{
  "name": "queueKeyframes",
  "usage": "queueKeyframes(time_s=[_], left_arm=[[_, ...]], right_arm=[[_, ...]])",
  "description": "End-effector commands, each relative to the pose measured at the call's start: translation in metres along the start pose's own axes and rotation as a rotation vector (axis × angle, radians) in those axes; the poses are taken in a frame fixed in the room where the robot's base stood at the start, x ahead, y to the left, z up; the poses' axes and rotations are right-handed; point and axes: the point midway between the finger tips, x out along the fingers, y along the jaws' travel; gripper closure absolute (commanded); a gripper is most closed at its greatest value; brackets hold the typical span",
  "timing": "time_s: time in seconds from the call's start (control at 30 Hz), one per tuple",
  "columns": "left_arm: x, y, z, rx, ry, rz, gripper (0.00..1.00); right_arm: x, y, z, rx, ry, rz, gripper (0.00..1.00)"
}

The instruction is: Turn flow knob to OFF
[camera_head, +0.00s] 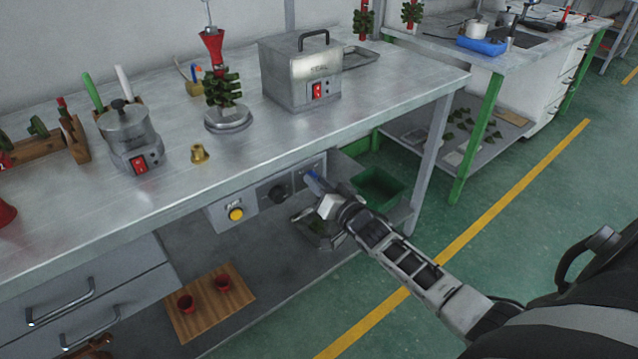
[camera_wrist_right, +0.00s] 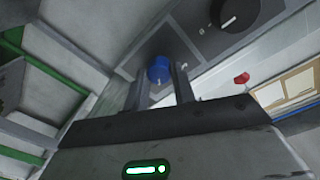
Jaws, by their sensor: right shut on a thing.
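A control panel (camera_head: 248,198) is fixed under the front edge of the workbench. It carries a yellow button (camera_head: 236,214), a round black dial (camera_head: 278,190) and, at its right end, a blue knob (camera_head: 312,176). My right gripper (camera_head: 318,184) reaches the right end of the panel and partly hides the blue knob. In the right wrist view the blue knob (camera_wrist_right: 158,69) lies between the two fingers of my right gripper (camera_wrist_right: 161,78), which are shut on it. The black dial (camera_wrist_right: 234,14) with a white mark is beside it. My left gripper is not in view.
The workbench top (camera_head: 170,185) overhangs the panel and holds a wax pot (camera_head: 130,137), a steel box (camera_head: 300,75) and a red-and-green wax tree (camera_head: 218,80). A green bin (camera_head: 378,188) is behind my right gripper.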

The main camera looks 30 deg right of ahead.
Motion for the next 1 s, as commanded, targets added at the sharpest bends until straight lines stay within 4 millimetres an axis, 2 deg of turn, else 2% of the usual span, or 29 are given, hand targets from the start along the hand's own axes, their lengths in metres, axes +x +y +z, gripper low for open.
queueKeyframes(time_s=[0.27,1.0], left_arm=[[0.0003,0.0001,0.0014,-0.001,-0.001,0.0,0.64],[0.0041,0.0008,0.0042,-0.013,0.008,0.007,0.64]], right_arm=[[-0.0002,0.0001,0.0009,-0.188,0.008,-0.005,0.97],[-0.0005,0.0007,0.0027,-0.889,0.04,-0.026,0.97]])
